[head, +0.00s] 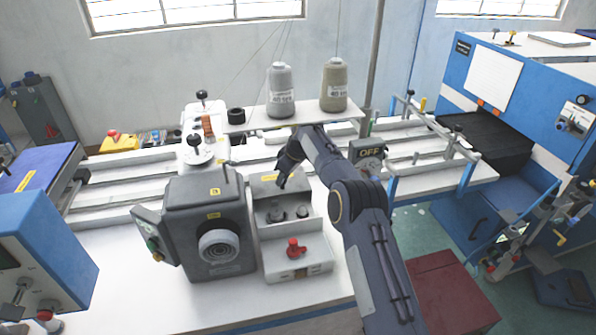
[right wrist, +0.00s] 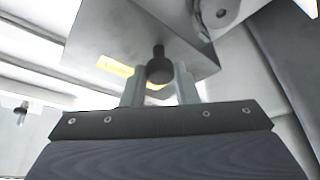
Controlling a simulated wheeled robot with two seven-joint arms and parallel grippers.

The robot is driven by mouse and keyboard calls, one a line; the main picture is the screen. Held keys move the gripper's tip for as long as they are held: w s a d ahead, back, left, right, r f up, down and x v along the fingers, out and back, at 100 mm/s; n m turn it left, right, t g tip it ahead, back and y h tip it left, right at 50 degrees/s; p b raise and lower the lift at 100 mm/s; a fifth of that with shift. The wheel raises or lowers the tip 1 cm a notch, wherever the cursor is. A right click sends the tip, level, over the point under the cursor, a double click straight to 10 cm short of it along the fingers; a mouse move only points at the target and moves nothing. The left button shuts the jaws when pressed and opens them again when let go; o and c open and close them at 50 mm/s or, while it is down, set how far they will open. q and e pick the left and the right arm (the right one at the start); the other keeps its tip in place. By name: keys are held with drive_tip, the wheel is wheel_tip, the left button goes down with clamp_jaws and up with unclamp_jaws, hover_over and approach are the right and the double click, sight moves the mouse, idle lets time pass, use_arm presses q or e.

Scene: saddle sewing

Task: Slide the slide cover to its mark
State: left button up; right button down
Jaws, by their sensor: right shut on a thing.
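The slide cover appears to be the grey metal plate (right wrist: 125,40) with a yellow label, seen close up in the right wrist view. A dark round-headed knob (right wrist: 158,70) stands out from it. My right gripper (right wrist: 160,88) has its two fingers on either side of this knob and is shut on it. In the head view the right gripper (head: 282,182) is at the upper part of the grey control box (head: 296,262), beside a yellow label. Its wrist partly hides the fingertips and the knob there. I cannot make out the cover's mark. My left gripper is not in view.
The dark grey sewing machine housing (head: 190,205) stands just left of the control box. A red knob (head: 294,246) sits on the box's front. Two thread cones (head: 281,90) stand on a shelf (head: 300,122) behind the gripper.

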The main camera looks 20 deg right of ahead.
drive_tip(key=shift+w+r, duration=0.1)
drive_tip(key=shift+r, duration=0.05)
drive_tip(key=c, duration=1.5)
unclamp_jaws()
drive_tip(key=o, duration=0.4)
drive_tip(key=shift+w+f, duration=0.2)
drive_tip(key=shift+f, duration=0.05)
drive_tip(key=shift+c, duration=0.2)
drive_tip(key=shift+s, duration=0.1)
